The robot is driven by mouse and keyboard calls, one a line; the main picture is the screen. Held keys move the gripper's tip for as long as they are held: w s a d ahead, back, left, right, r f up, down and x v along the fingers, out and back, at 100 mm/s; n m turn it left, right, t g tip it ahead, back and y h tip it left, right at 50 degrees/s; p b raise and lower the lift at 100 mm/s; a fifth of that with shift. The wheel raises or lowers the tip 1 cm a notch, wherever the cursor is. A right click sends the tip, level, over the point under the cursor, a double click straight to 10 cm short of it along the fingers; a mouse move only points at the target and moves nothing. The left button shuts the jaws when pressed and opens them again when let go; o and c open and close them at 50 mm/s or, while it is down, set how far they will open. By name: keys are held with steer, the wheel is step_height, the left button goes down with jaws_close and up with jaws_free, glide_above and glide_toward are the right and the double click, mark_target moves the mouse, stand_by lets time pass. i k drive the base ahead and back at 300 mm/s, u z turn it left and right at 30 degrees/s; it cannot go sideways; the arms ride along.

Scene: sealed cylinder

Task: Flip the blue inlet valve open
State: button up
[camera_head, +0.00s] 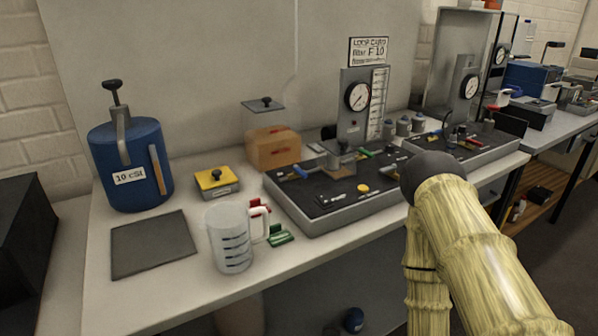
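The blue inlet valve appears as a small blue handle (299,171) on the left part of the black-topped panel (326,222). It looks slanted, but it is too small to tell whether the valve is open or shut. My arm, with a bamboo-like surface and a dark rounded joint, rises at the lower right, in front of the panel's right end. My gripper is not in view.
A gauge stand (358,97) rises behind the panel, which also carries a green handle (365,154) and yellow button (362,188). A measuring jug (231,240), a blue canister (128,180) and a lidded orange-brown block (273,147) stand left. A grey mat (152,245) lies front left.

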mark_target(297, 168)
steer(key=k, duration=1)
steer(key=z, duration=1.35)
steer(key=i, duration=1.15)
steer(key=u, duration=2.8)
